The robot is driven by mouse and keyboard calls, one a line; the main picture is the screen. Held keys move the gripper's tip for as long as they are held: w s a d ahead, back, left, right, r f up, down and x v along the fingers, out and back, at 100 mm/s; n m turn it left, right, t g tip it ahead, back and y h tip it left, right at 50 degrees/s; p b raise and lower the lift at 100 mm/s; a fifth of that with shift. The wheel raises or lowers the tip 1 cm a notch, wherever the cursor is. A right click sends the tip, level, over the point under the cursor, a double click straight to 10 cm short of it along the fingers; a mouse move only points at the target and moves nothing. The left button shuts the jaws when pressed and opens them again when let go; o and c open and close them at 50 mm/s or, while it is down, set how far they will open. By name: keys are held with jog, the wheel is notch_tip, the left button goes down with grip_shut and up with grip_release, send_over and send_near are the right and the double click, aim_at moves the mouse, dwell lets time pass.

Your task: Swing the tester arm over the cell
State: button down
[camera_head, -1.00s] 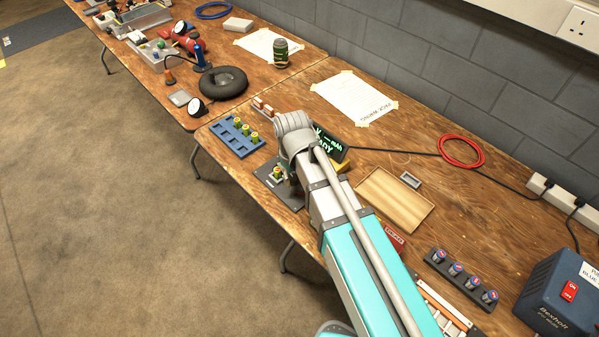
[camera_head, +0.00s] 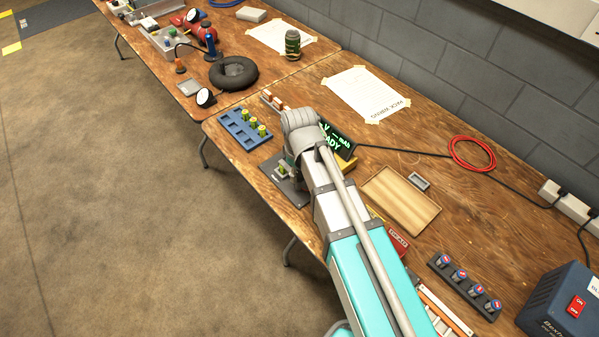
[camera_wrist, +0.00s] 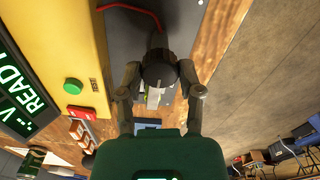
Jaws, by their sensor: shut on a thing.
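The yellow tester (camera_wrist: 80,40) has a green button, a red button and a lit display (camera_head: 337,142) reading READY. Its dark base plate (camera_head: 291,190) lies at the table's front edge. In the wrist view, my gripper (camera_wrist: 160,92) is shut on a black rounded part, which looks like the end of the tester arm (camera_wrist: 158,70). A pale metal strip shows just below it. A small yellow-green patch, probably the cell (camera_head: 283,170), shows by the plate in the head view. My arm and gripper hide most of it, so I cannot tell whether the tester arm is over it.
A blue tray (camera_head: 243,130) with several green-yellow cells stands left of the tester. A wooden tray (camera_head: 400,200) lies to its right, with a black rack (camera_head: 465,287) further right. A red cable (camera_wrist: 132,10) runs close above the gripper in the wrist view.

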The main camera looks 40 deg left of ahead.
jog(key=shift+w, duration=0.15)
jog(key=shift+c, duration=1.3)
grip_release()
